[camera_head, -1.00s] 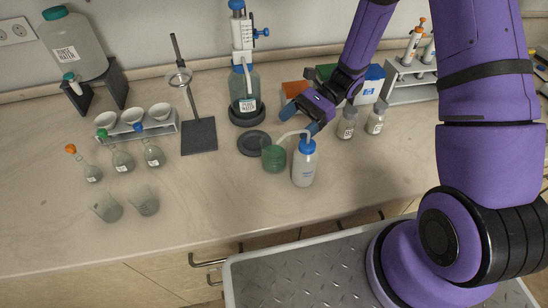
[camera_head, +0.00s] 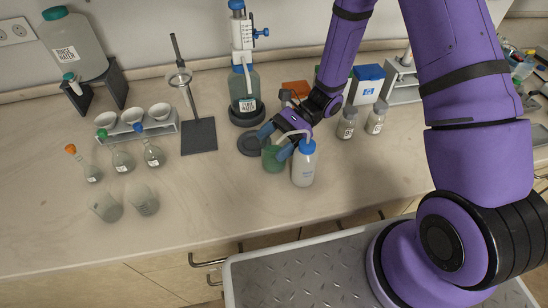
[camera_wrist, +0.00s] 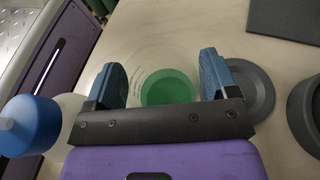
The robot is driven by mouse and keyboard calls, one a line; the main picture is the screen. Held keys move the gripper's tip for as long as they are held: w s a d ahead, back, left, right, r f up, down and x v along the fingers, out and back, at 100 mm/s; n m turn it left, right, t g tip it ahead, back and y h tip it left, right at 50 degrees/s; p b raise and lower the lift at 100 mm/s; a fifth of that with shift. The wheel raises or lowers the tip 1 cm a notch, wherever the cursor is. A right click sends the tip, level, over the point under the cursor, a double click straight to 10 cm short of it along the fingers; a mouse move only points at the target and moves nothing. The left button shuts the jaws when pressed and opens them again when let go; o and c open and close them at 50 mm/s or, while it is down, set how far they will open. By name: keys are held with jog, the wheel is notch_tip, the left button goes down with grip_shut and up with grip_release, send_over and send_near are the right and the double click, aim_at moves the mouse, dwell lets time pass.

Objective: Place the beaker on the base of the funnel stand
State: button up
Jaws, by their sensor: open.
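The beaker with green contents (camera_head: 273,163) stands on the bench, left of the wash bottle. My gripper (camera_head: 274,142) is open, with its blue fingers on either side of the beaker's upper part. In the wrist view the green beaker (camera_wrist: 167,88) lies between the two spread fingers (camera_wrist: 160,78); I cannot tell whether either touches it. The funnel stand (camera_head: 188,95) is further left, with a glass funnel (camera_head: 179,78) on its rod and a bare dark flat base (camera_head: 199,137).
A white wash bottle with blue cap (camera_head: 303,168) stands close right of the beaker. A round dark disc (camera_head: 248,142) lies just behind it. The dispenser bottle (camera_head: 245,95) is further back. Flasks (camera_head: 122,160) and two empty beakers (camera_head: 107,207) are at left.

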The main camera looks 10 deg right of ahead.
jog(key=c, duration=1.1)
jog(key=shift+r, duration=0.1)
